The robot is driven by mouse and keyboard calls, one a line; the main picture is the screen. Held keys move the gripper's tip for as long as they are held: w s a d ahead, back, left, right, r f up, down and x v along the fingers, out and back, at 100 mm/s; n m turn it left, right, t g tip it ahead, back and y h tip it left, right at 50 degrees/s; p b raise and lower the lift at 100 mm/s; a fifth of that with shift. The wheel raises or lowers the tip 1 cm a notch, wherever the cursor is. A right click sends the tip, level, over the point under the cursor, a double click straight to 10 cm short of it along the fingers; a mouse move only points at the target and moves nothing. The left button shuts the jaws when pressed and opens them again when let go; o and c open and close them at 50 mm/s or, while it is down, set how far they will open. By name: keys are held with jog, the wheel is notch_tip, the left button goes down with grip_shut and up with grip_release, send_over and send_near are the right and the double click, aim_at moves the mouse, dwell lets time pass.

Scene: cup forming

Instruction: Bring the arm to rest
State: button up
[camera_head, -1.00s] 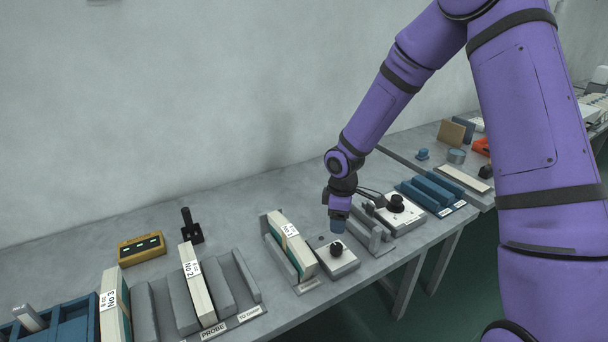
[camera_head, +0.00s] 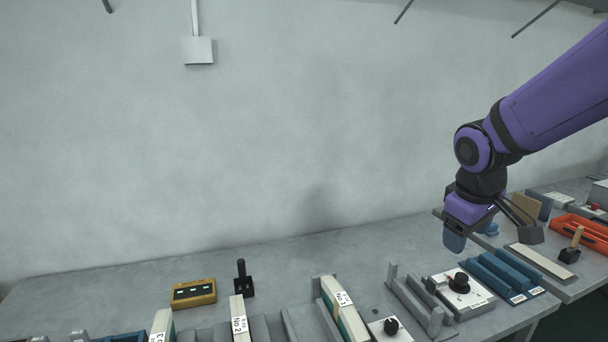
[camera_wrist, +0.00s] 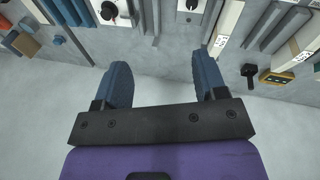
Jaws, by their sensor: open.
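My gripper (camera_head: 455,240) hangs from my purple arm at the right of the head view, raised above the bench. In the wrist view its two blue fingers (camera_wrist: 163,80) stand wide apart with nothing between them. The grey bench (camera_head: 120,284) runs below it. In the head view the gripper is over the right part of the bench, left of the blue fixtures, and looks clear of everything.
A white box with a black knob (camera_head: 461,284), blue slotted blocks (camera_head: 505,270) and a grey fixture (camera_head: 412,300) stand below my gripper. An orange tray (camera_head: 580,236) is farther right. A yellow display box (camera_head: 194,293) and black stand (camera_head: 243,280) are at left.

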jog(key=s+r+m+t, duration=0.1)
jog(key=s+r+m, duration=0.1)
jog(key=s, duration=0.4)
jog(key=s+r+m+y, duration=0.1)
jog(key=s+r+m, duration=0.1)
jog(key=s+r, duration=0.2)
jog(key=s+d+r+m+t, duration=0.1)
jog(key=s+r, duration=0.2)
jog(key=s, duration=0.4)
jog(key=shift+s+m+t+y, duration=0.3)
jog(key=shift+s+m+y, duration=0.1)
